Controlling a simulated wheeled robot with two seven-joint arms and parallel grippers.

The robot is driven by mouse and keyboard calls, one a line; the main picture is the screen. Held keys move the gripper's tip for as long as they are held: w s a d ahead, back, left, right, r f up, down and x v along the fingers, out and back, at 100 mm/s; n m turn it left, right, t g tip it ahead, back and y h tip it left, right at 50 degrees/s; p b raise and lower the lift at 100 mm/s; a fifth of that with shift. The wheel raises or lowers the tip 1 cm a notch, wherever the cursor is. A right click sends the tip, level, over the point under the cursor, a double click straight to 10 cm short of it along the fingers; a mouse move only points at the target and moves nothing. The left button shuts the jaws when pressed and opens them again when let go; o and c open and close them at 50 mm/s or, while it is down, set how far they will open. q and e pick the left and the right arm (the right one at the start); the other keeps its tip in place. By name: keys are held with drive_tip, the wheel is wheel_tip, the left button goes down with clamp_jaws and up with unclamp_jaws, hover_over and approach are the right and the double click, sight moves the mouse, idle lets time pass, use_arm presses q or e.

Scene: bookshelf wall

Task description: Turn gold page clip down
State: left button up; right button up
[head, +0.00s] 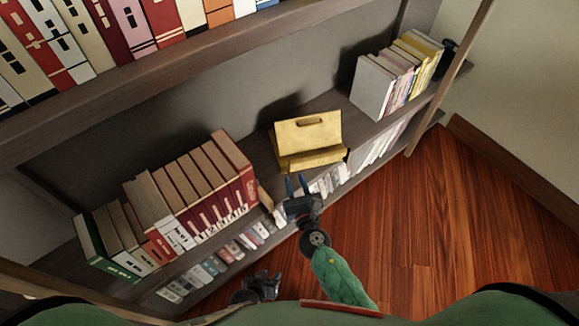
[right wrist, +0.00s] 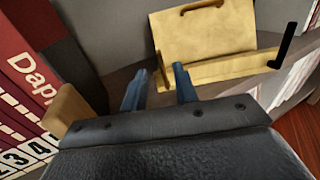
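A gold book stand (head: 310,135) with a slotted, leaning back panel stands on the middle shelf. It fills the top of the right wrist view (right wrist: 205,35). A thin gold upright piece (right wrist: 161,70), likely the gold page clip, stands at the left end of its front ledge. A black upright clip (right wrist: 284,45) is at the ledge's right end. My right gripper (head: 297,184) is in front of the stand, its blue fingers (right wrist: 158,88) apart and empty, pointing at the ledge's left part. My left gripper (head: 262,285) is low, away from the stand; its fingers are unclear.
Red and brown books (head: 190,185) stand left of the stand, with a tan wooden block (right wrist: 70,108) at their end. Pale books (head: 385,80) stand to the right. More books fill the shelves above and below. The wooden floor (head: 450,210) is clear.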

sight(290, 165)
drive_tip(key=shift+p+x, duration=0.6)
drive_tip(key=shift+x, duration=3.2)
clamp_jaws()
